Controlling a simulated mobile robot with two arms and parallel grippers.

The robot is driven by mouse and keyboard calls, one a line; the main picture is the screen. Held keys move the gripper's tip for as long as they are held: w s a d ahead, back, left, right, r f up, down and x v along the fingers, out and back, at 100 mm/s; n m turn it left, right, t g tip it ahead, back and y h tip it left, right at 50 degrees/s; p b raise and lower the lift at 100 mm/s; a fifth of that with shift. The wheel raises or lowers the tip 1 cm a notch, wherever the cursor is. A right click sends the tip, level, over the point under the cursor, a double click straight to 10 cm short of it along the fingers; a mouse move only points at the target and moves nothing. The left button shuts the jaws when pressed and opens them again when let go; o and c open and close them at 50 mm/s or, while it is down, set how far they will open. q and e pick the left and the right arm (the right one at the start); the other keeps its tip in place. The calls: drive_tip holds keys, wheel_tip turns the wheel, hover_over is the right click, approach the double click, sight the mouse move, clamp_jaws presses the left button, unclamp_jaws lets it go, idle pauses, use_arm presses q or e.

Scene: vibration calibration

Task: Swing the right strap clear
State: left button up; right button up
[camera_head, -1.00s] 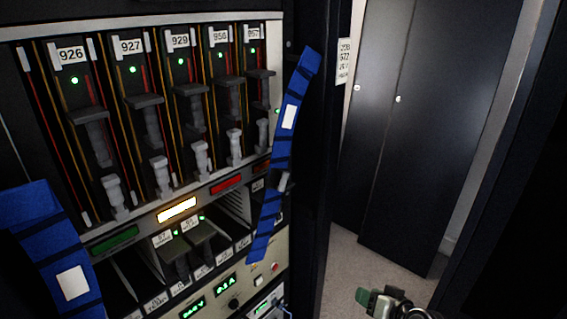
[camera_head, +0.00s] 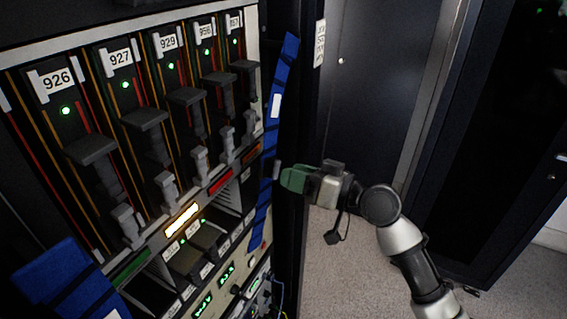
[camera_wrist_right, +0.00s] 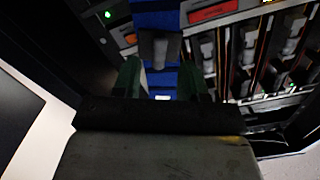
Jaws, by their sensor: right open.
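The right strap (camera_head: 284,72) is a blue band with dark stripes and a white label, hanging slantwise down the right edge of the rack front. A small grey handle (camera_head: 276,170) sticks out from its middle. My right gripper (camera_head: 289,179), with green fingers, is open just right of this handle. In the right wrist view, the open fingers (camera_wrist_right: 160,78) stand on either side of the blue strap (camera_wrist_right: 158,20), with the grey handle (camera_wrist_right: 160,48) ahead between them. I see no grip on it. My left gripper is not in view.
A left blue strap (camera_head: 62,278) crosses the rack's lower left. The rack holds several numbered modules (camera_head: 92,150) with green lights and grey levers. Dark cabinets (camera_head: 375,75) stand behind at right. The floor (camera_head: 345,285) between is clear.

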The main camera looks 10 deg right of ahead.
drive_tip(key=shift+p+x, duration=0.3)
drive_tip(key=shift+x, duration=1.1)
drive_tip(key=shift+c, duration=0.4)
clamp_jaws()
drive_tip(key=shift+f, duration=0.1)
